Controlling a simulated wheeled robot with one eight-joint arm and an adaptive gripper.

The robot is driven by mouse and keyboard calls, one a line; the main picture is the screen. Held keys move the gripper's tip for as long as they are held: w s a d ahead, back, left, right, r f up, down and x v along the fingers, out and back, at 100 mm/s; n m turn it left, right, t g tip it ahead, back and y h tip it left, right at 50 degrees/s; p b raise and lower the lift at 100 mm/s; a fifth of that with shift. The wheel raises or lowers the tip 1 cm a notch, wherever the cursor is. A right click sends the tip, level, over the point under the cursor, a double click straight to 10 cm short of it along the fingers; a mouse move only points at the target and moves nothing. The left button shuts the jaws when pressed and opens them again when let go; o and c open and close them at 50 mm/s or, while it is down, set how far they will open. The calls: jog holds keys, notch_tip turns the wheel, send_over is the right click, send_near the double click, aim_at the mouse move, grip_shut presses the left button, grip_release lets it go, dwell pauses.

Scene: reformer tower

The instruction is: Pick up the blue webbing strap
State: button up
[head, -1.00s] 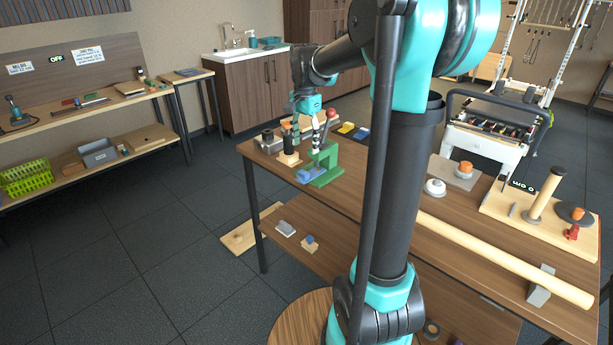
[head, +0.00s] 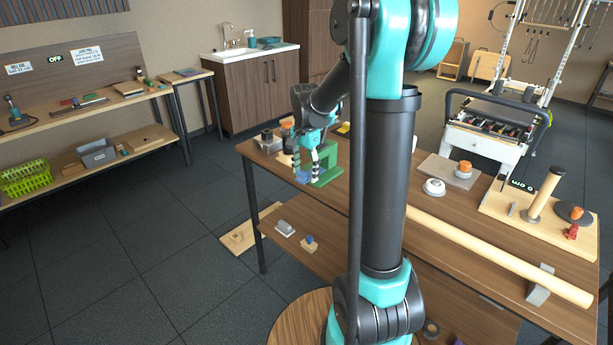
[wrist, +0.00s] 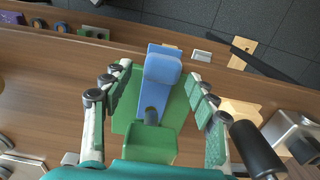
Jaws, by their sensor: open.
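The blue webbing strap (wrist: 163,69) lies over the green stand (wrist: 152,145) on the table in the wrist view. Its rounded end points toward the table's edge. In the head view only a small blue patch of the strap (head: 303,175) shows beside the green stand (head: 335,160), partly hidden by my fingers. My gripper (wrist: 160,84) is open, with one finger on each side of the strap and a gap on both sides. It also shows in the head view (head: 305,166), low over the strap. I cannot tell how high the fingertips are above it.
The wooden table (head: 470,222) also bears a long pale pole (head: 490,252), a white round item (head: 434,187) and a pegged board (head: 520,208). A dark cylinder (wrist: 257,150) stands close to the right finger in the wrist view. Floor lies beyond the table's edge.

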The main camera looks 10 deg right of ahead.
jog(key=shift+c, duration=0.5)
jog(key=c, duration=1.1)
jog(key=shift+c, duration=0.2)
jog(key=shift+r, duration=0.1)
